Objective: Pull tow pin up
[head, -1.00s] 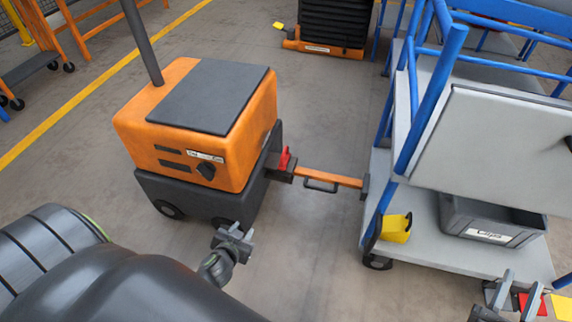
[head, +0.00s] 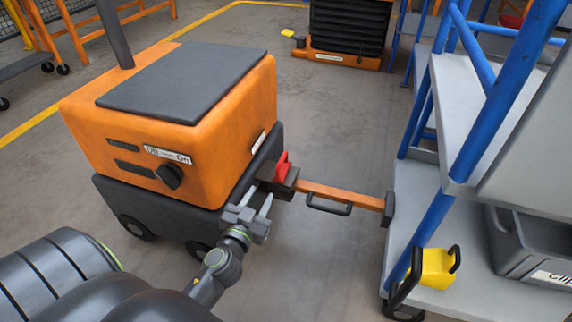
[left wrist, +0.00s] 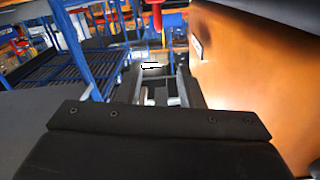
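The tow pin, seen as a red handle (head: 282,165), stands in the dark hitch at the rear of the orange tug (head: 180,115). An orange tow bar (head: 345,197) with a black handle runs from the hitch to the blue-framed cart (head: 434,222). My left gripper (head: 258,203) is just in front of and below the red handle, apart from it. Its two fingers are spread, with nothing between them. In the left wrist view the fingers (left wrist: 161,88) are also apart, with the tug's orange side close on the right. My right gripper is not in view.
A yellow part with black handles (head: 437,268) and a grey crate (head: 535,245) are on the cart's lower deck. A black and orange lift (head: 350,35) stands behind. The floor (head: 310,265) before the tow bar is clear.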

